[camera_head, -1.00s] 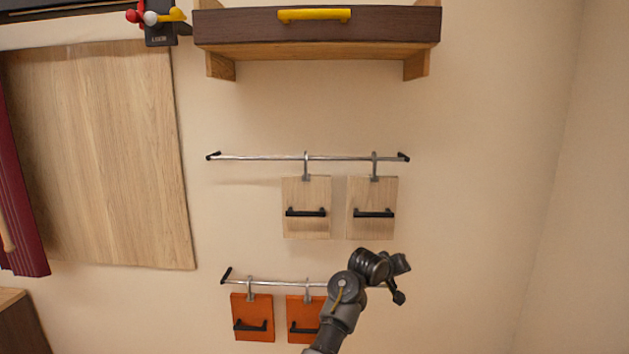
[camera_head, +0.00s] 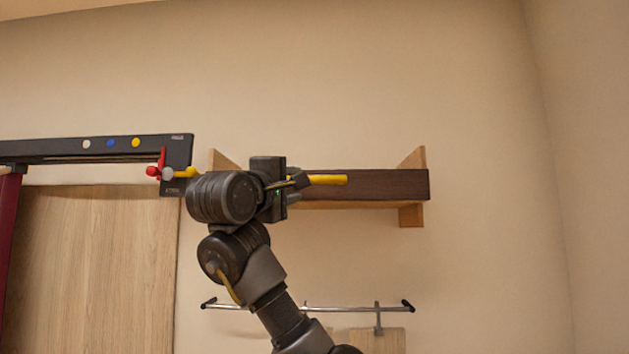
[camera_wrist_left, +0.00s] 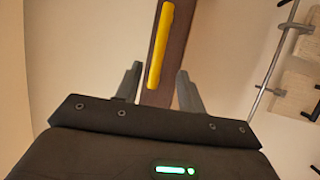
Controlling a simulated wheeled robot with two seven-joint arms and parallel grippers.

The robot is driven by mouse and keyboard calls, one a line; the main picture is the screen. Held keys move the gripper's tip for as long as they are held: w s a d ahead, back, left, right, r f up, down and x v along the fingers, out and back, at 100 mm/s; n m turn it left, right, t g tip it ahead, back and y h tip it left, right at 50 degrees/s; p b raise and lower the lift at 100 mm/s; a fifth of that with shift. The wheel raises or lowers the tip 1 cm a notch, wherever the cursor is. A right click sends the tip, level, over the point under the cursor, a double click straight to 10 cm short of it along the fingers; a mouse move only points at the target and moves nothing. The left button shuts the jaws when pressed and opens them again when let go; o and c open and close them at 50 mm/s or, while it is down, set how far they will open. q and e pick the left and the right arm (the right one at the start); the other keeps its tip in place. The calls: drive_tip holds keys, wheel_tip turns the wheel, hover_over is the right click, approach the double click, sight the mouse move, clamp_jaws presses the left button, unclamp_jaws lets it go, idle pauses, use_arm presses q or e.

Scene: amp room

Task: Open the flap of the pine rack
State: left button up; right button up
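The pine rack (camera_head: 411,214) is on the wall, with light wood ends and a dark brown flap (camera_head: 385,184) that looks shut. A yellow handle (camera_head: 330,179) runs along the flap's front. My left gripper (camera_head: 302,181) is in front of the rack at the handle's left part and hides the flap's left half. In the left wrist view the fingers (camera_wrist_left: 160,85) are apart. The near end of the yellow handle (camera_wrist_left: 160,45) shows in the gap between them, with the brown flap (camera_wrist_left: 181,35) behind. I cannot tell whether the fingers touch it. My right gripper is out of view.
A dark rail (camera_head: 110,147) with coloured dots and red, white and yellow knobs (camera_head: 167,172) is left of the rack, close to my arm. A wooden panel (camera_head: 90,260) is below it. A metal bar (camera_head: 360,308) with a hanging board (camera_head: 377,341) is below the rack.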

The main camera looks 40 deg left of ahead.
sight(312, 180)
use_arm(q)
drive_tip(key=p+x, duration=0.7)
drive_tip(key=x, duration=0.2)
drive_tip(key=shift+w+a+r, duration=0.15)
drive_tip(key=shift+r, duration=0.05)
drive_tip(key=shift+w+a+p, duration=0.1)
drive_tip(key=shift+w+p, duration=0.35)
drive_tip(key=shift+w, duration=0.05)
clamp_jaws()
